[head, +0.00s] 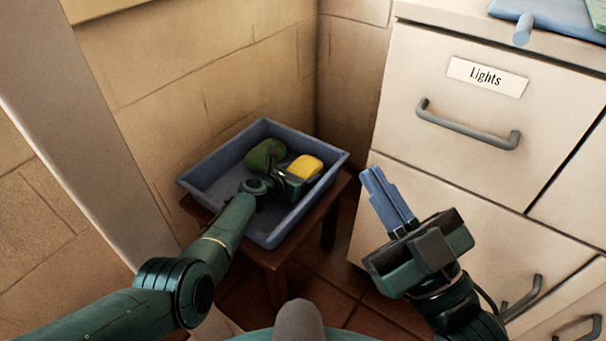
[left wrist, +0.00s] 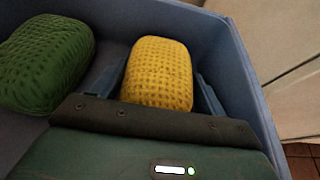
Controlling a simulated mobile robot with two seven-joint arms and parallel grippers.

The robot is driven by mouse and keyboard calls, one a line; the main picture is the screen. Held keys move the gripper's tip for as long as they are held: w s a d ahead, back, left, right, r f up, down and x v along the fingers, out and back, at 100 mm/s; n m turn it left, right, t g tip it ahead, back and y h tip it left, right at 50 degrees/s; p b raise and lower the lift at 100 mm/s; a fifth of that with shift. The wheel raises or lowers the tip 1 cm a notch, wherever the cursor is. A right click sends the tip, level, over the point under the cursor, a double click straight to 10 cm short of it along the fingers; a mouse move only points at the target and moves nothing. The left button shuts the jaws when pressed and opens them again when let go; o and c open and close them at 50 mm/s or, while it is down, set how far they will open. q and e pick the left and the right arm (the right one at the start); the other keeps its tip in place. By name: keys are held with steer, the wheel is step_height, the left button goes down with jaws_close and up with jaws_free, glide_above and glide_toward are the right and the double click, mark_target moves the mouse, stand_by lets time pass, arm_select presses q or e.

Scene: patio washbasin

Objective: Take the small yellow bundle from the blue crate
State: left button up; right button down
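The small yellow bundle (head: 305,167) lies in the blue crate (head: 205,172), near its right wall. In the left wrist view the yellow bundle (left wrist: 158,72) has a woven, bumpy surface. My left gripper (head: 297,178) is inside the crate. Its blue fingers are spread, one on each side of the bundle, with narrow gaps that look open; contact lower down is hidden. A green bundle (head: 264,153) lies left of the yellow one, also at the left in the left wrist view (left wrist: 45,62). My right gripper (head: 372,174) is outside the crate, its fingers together and empty.
The crate sits on a small dark wooden stool (head: 341,186) in the corner by tiled walls. A pale drawer unit (head: 430,150) labelled "Lights" stands at the right, close to my right gripper. The crate's left part is bare.

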arm_select(q)
steer(key=c, duration=0.3)
